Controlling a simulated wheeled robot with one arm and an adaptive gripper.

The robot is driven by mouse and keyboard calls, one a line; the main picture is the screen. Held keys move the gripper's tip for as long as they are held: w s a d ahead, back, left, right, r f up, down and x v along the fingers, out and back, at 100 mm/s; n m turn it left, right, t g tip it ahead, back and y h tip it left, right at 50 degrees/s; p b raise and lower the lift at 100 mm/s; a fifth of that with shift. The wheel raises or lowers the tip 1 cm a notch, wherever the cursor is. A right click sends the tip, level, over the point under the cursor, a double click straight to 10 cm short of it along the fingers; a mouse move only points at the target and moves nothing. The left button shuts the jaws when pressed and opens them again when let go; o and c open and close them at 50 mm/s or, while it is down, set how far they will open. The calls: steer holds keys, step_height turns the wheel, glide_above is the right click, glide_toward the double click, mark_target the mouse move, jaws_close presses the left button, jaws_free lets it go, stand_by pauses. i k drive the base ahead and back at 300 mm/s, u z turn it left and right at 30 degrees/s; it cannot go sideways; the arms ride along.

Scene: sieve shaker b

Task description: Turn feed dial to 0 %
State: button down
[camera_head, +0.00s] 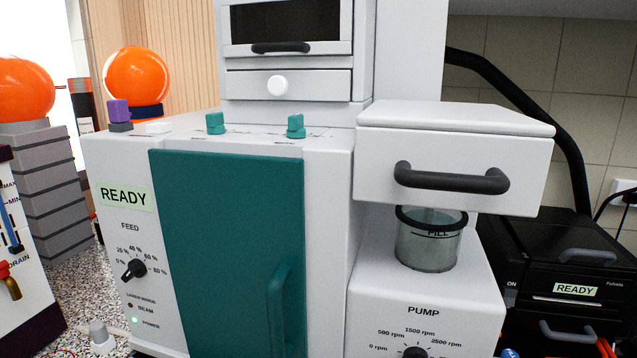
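The feed dial (135,269) is a small black knob on the white front panel at the left of the machine. Its scale, marked 0 % to 80 %, curves around its upper side under the word FEED. The knob looks slanted from upper right to lower left, but which end is its pointer is too small to tell. A READY display (126,196) sits above it. A green POWER light (135,321) is lit below it, and the BEAM light (130,306) looks dark. My gripper is not in view, and nothing covers the dial.
A teal door (225,250) with a teal handle (280,312) is just right of the dial panel. A white drawer with a dark handle (452,179) juts out above a beaker (430,245) and the PUMP dial (417,352). A grey knob (101,336) stands low at left.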

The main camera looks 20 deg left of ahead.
mark_target(137, 269)
steer(key=z, duration=0.6)
steer(key=k, duration=0.1)
steer(key=u, duration=1.1)
steer(key=i, duration=0.25)
steer(key=u, duration=1)
steer(key=k, duration=0.45)
steer(key=u, duration=1.25)
steer(key=i, duration=0.5)
